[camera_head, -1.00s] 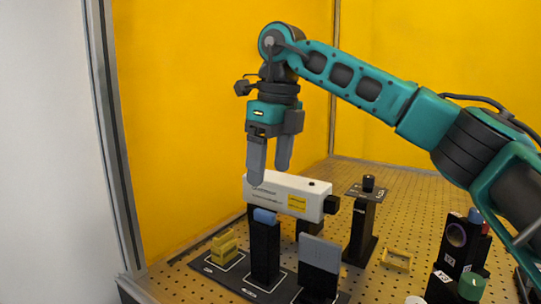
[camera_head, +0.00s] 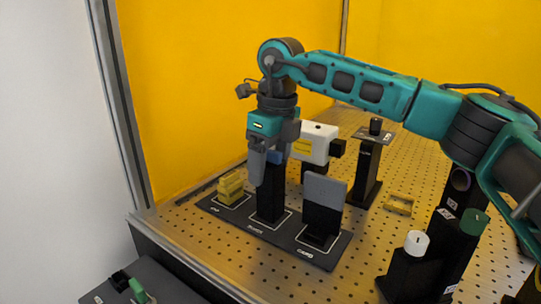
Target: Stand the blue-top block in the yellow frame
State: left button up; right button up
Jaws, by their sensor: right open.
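The blue-top block (camera_head: 270,203) is a tall black upright block standing on the middle marked spot of a dark mat (camera_head: 270,235). Its blue top shows only partly behind my gripper. My right gripper (camera_head: 270,170) points down, open, with its fingers at the block's top. One finger is in front of the block's left edge; I cannot tell whether either finger touches it. The yellow frame (camera_head: 399,204) is a low, open, empty square lying on the perforated table to the right. My left gripper is not in view.
On the mat, yellow stacked pieces (camera_head: 231,188) stand left of the block and a grey plate in a black holder (camera_head: 324,192) stands right. A white instrument (camera_head: 313,143) and a black post (camera_head: 368,170) stand behind. Black stands with white (camera_head: 416,243) and green (camera_head: 474,222) knobs are front right.

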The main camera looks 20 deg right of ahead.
jog(key=shift+c, duration=0.3)
jog(key=c, duration=1.2)
jog(key=shift+r+p, duration=2.6)
jog(key=shift+r, duration=0.6)
